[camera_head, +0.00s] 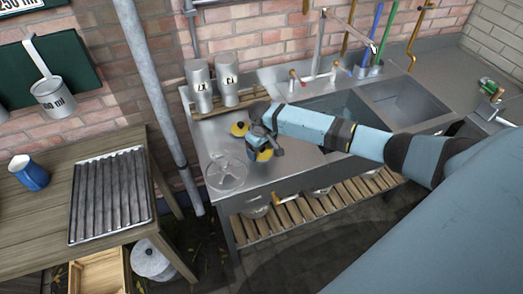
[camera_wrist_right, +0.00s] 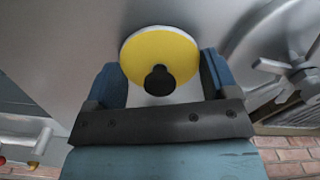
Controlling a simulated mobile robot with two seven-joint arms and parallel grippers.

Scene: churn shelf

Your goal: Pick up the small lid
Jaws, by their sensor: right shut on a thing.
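A small round yellow lid with a black knob (camera_wrist_right: 150,50) is between the two blue fingers of my right gripper (camera_wrist_right: 160,76) in the wrist view. The gripper is shut on it. I cannot tell how far the lid is from the counter. My left gripper is not in view.
A clear or grey round lid with a handle (camera_head: 227,172) lies on the counter (camera_head: 290,178) near its front left. Two metal canisters (camera_head: 201,90) stand behind on a wooden rack. Sinks and taps are to the right. A wooden table (camera_head: 40,222) with a ridged tray stands left.

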